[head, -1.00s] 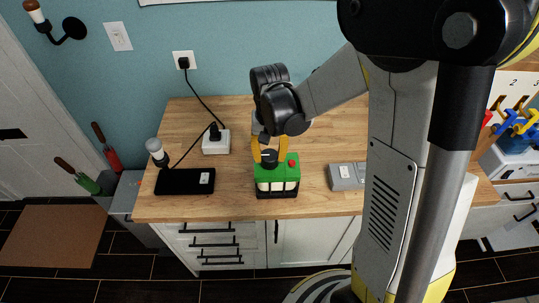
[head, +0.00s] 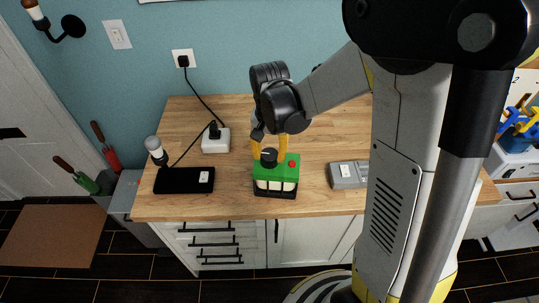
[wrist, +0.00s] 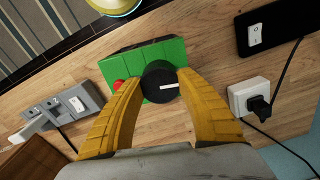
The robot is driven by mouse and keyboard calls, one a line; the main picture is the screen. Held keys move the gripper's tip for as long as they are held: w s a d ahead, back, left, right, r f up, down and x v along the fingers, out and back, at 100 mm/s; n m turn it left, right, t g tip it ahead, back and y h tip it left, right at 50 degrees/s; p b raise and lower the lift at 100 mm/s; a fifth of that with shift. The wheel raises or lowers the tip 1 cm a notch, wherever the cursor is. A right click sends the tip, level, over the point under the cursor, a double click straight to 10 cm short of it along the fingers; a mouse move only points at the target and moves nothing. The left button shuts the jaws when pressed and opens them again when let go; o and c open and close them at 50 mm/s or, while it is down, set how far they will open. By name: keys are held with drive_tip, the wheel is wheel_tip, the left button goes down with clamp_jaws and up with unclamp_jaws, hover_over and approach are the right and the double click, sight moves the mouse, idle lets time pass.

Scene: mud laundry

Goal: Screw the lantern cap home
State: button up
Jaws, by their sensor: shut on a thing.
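The green lantern (head: 275,176) stands upright on the wooden counter, with pale panels, a dark base and a red button on top. Its round black cap (wrist: 160,84) has a white line across it and sits on the green top; the cap also shows in the head view (head: 268,158). My gripper (wrist: 162,78) has its two yellow fingers on opposite sides of the cap, shut on it. In the head view my gripper (head: 269,147) reaches down from behind the lantern. The thread under the cap is hidden.
A black switch panel (head: 183,181) and a white plug adapter (head: 216,141) with a cord lie left of the lantern. A grey switch box (head: 348,175) lies to the right. The wooden counter (head: 320,125) is bare behind; its front edge is close to the lantern.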

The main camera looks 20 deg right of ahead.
drive_tip(key=shift+m, duration=0.3)
drive_tip(key=m, duration=0.3)
drive_tip(key=shift+b, duration=0.3)
drive_tip(key=shift+m+b, duration=0.35)
drive_tip(key=shift+m, duration=1.15)
drive_tip(key=m, duration=0.3)
drive_tip(key=shift+b, duration=0.3)
